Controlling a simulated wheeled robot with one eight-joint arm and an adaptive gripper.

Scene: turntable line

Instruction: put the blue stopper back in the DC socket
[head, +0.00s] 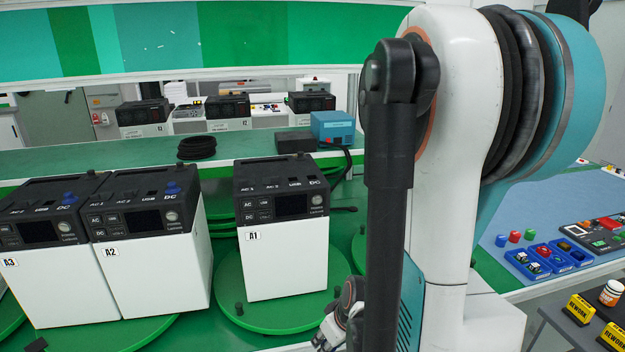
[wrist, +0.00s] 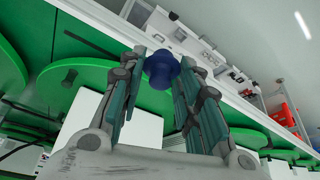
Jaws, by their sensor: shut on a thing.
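My gripper (wrist: 162,78) is shut on the blue stopper (wrist: 161,68), which sits between its fingertips in the wrist view. In the head view my gripper (head: 335,322) is low, at the right of unit A1, partly hidden behind my arm; the stopper cannot be made out there. Unit A1 (head: 287,262), a white box with a black top, stands on a green turntable. Its DC marking (head: 314,181) is at the top right, with no blue stopper showing beside it. The socket opening itself is too small to make out.
Units A2 (head: 157,268) and A3 (head: 64,287) stand to the left, each with a blue stopper by its DC marking. A blue box (head: 332,127) and coiled black cable (head: 196,148) lie behind. Blue trays (head: 524,264) with small parts are at right.

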